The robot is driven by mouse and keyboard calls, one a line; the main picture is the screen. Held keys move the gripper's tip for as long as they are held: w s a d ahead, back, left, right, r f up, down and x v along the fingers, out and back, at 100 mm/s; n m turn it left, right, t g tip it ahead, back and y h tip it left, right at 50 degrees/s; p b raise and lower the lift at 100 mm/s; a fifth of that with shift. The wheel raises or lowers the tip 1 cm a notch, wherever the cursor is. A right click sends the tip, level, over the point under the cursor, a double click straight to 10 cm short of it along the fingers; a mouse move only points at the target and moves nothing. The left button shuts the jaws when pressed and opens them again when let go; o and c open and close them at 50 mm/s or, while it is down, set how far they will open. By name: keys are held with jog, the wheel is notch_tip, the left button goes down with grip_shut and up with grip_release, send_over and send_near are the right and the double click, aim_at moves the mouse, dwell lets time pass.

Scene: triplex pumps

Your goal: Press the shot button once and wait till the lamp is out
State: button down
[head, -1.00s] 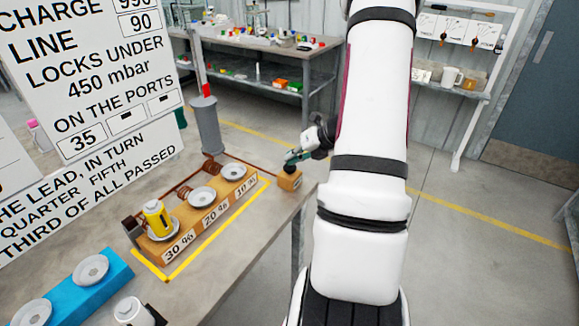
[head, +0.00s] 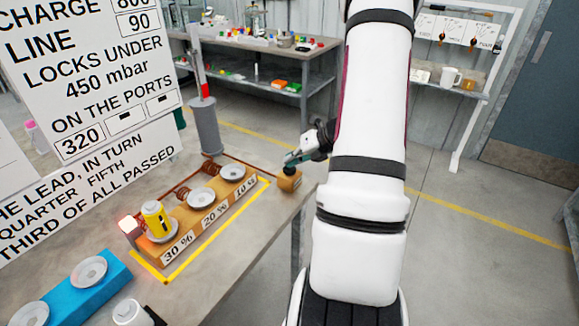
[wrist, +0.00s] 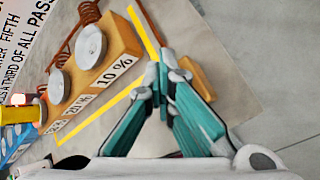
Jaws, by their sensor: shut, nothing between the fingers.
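The shot button is a black top on a small orange box (head: 289,182) at the table's right edge; the box also shows in the wrist view (wrist: 192,76). My gripper (head: 290,161) is shut and empty, its tips down at the button's black top, which they mostly hide. I cannot tell if the button is pushed down. The lamp (head: 128,224) at the near left end of the orange rack glows red; its glow also shows in the wrist view (wrist: 18,99).
A yellow can (head: 155,217) stands on the 30 % pad of the orange rack (head: 207,222); the 20 % and 10 % pads are empty. A grey cylinder (head: 206,128) with a red-marked rod stands behind. The board (head: 85,75) reads 800 and 320. A blue rack (head: 75,300) lies front left.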

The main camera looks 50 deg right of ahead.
jog(key=shift+r, duration=0.1)
jog(key=shift+r+p, duration=0.8)
jog(key=shift+r, duration=0.2)
notch_tip(320, 180, up, 5)
jog(key=p, duration=0.3)
dwell(0.7)
